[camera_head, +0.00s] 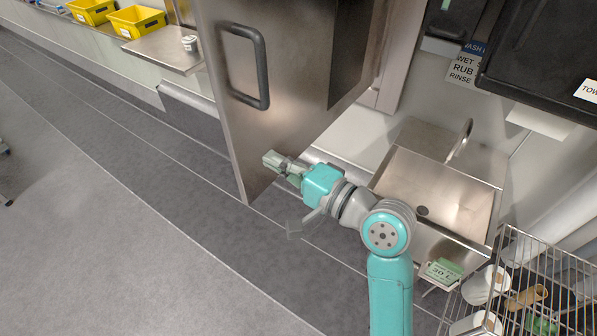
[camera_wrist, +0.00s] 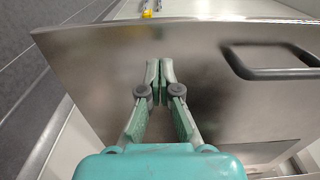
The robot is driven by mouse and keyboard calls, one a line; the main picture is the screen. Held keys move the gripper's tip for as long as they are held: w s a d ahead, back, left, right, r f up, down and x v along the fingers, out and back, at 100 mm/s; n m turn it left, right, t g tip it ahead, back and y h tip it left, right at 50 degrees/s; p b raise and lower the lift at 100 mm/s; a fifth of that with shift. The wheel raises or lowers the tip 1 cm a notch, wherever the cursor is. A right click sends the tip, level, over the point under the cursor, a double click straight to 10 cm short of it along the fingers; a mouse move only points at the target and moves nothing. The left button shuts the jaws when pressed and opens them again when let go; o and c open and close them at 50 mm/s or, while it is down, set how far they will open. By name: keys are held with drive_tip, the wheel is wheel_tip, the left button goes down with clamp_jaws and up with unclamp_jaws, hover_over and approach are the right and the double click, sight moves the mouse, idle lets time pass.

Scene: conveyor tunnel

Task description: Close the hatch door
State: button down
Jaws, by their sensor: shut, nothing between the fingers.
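The hatch door (camera_head: 285,120) is a large brushed-metal panel that stands swung open in the head view, with a dark handle (camera_head: 262,68) near its left edge. My gripper (camera_head: 268,157) is at the lower part of the door's face, below the handle. In the wrist view the door (camera_wrist: 230,110) fills most of the picture, and its handle (camera_wrist: 275,72) is at the upper right. My gripper (camera_wrist: 160,65) is shut and empty, its fingertips pointing at the panel. I cannot tell whether they touch it.
A metal sink (camera_head: 435,200) with a tap stands to the right. A wire rack (camera_head: 520,280) with containers is at the lower right. A metal shelf (camera_head: 165,52) and yellow bins (camera_head: 135,20) are at the upper left. Open grey floor (camera_head: 110,240) lies left of the door.

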sight(247, 146)
drive_tip(key=shift+x, duration=2.3)
